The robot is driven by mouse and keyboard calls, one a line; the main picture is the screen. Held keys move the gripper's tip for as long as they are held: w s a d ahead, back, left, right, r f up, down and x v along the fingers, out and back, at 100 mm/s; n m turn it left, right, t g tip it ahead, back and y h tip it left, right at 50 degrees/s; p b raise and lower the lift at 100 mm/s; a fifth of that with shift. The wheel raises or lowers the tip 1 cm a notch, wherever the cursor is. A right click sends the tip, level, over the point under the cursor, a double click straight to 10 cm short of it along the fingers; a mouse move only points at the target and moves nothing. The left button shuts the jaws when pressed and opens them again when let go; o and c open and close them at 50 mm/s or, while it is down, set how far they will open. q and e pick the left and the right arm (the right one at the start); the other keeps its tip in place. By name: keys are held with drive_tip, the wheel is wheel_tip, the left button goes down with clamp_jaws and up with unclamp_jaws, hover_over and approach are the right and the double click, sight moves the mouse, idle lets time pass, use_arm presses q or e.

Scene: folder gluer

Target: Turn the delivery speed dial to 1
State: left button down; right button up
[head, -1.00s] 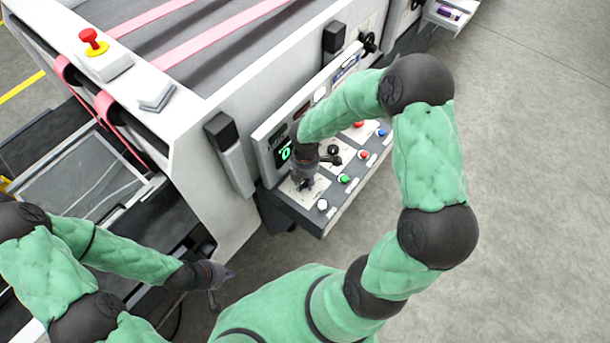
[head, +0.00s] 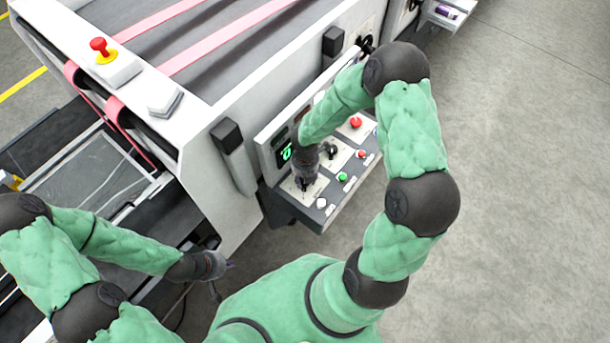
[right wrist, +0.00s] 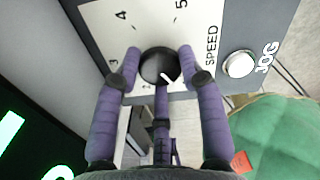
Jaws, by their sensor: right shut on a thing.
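The delivery speed dial (right wrist: 155,66) is a round black knob with a white pointer mark on a white plate (right wrist: 97,18) printed with 3, 4, 5 and SPEED. The mark points to the lower right in the right wrist view, away from the 4 and 5. The lower part of the scale is hidden by my fingers. My right gripper (right wrist: 160,56) is shut on the dial, with purple fingers on both sides; it also shows in the head view (head: 304,184), covering the dial. My left gripper (head: 223,275) is empty, its fingers apart, low beside the machine.
A JOG button (right wrist: 239,64) sits right beside the speed plate. The panel also carries a green button (head: 342,177), a white button (head: 321,203) and a red emergency stop (head: 356,123). A green-lit display (head: 286,153) stands behind the gripper. Open floor lies to the right.

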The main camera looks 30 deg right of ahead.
idle(0.5)
drive_tip(key=o, duration=1.1)
drive_tip(key=shift+o, duration=0.2)
wheel_tip(320, 180, up, 12)
